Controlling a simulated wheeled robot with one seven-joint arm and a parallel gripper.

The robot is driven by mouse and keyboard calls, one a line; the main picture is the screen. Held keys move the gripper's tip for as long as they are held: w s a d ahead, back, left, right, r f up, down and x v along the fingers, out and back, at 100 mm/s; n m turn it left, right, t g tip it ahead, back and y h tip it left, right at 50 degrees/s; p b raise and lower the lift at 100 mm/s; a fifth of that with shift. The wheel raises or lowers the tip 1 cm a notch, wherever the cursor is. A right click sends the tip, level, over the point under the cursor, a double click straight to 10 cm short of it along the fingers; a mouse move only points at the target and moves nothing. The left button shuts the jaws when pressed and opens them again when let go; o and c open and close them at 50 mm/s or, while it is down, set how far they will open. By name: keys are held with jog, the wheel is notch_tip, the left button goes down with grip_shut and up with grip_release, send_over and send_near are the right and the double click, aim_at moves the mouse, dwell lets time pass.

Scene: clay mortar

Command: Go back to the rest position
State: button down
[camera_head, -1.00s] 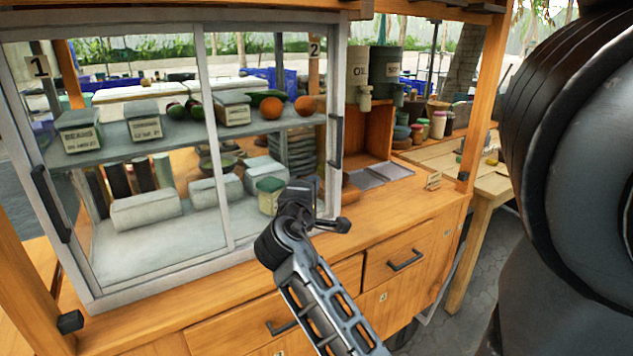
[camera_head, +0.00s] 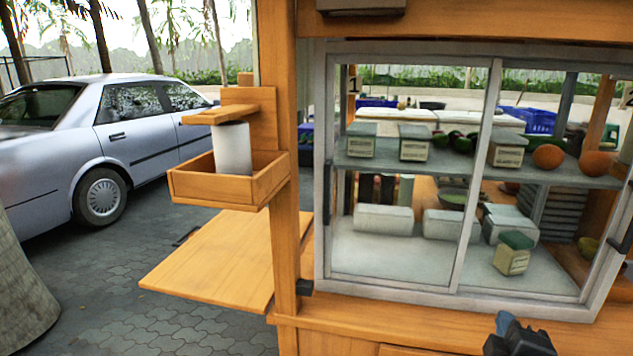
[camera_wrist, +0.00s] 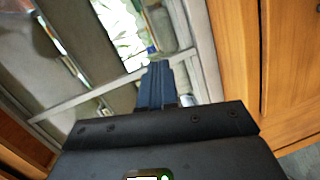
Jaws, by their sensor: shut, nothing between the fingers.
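My gripper (camera_wrist: 157,72) shows in the wrist view with its two dark blue fingers together and nothing between them. They point toward the glass and pale frame of a cabinet, and I cannot tell the exact gap. In the head view, only a dark end part of my arm shows at the bottom edge, in front of the glass cabinet (camera_head: 459,180). The rest of the arm is out of frame there.
The cabinet holds labelled tins, vegetables, oranges and pale blocks on two levels. A wooden post (camera_head: 283,160) carries a small box (camera_head: 225,187) with a white roll. A wooden flap (camera_head: 212,262) juts out left. A silver car (camera_head: 125,140) stands beyond open paving (camera_head: 160,325).

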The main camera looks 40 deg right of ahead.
jog(key=s+a+f+n+t+y, duration=0.1)
jog(key=a+f+t+y, duration=0.15)
jog(key=a, duration=0.35)
jog(key=s+a+f+t+y, duration=0.1)
jog(key=a+f+y, duration=0.25)
jog(key=a, duration=0.35)
jog(key=s+a+r+m+t+y, duration=0.1)
jog(key=s+a+r+m+y, duration=0.1)
jog(key=s+a, duration=0.4)
jog(key=s+a+r+m+t+y, duration=0.1)
jog(key=s+a+r+m+y, duration=0.2)
jog(key=s+a, duration=0.4)
jog(key=a+r+y, duration=0.1)
jog(key=a+y, duration=0.1)
jog(key=a, duration=0.1)
jog(key=shift+s+a+t+y, duration=0.25)
jog(key=shift+a+t+y, duration=0.05)
jog(key=shift+t+y, duration=0.1)
jog(key=shift+d+r, duration=0.1)
